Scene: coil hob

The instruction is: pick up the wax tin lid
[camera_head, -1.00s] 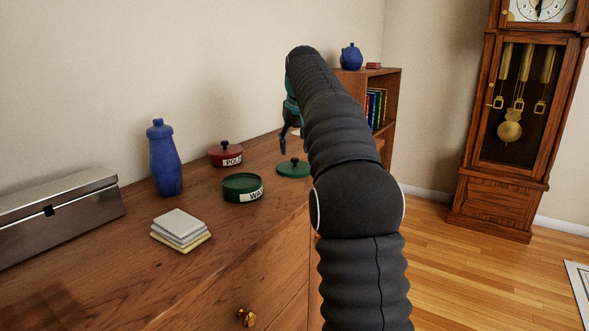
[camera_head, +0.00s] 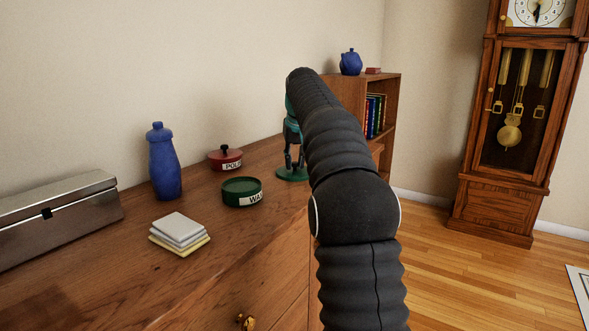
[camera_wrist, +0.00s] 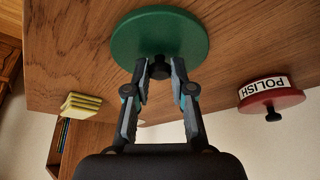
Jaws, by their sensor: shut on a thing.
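The green wax tin lid (camera_head: 292,174) lies on the wooden cabinet top, partly behind my arm in the head view. In the wrist view the lid (camera_wrist: 150,36) is a green disc with a dark knob (camera_wrist: 160,70). My gripper (camera_head: 294,158) is above the lid, pointing down. In the wrist view my gripper (camera_wrist: 161,70) has its two fingers shut on the lid's knob, one on each side. The open green wax tin (camera_head: 241,194), with a white label, stands to the left of the lid.
A red polish tin (camera_head: 225,160) stands behind the wax tin and also shows in the wrist view (camera_wrist: 271,96). A blue bottle (camera_head: 163,163), stacked pads (camera_head: 180,230) and a metal box (camera_head: 60,218) stand further left. A bookshelf (camera_head: 391,105) is beyond my arm.

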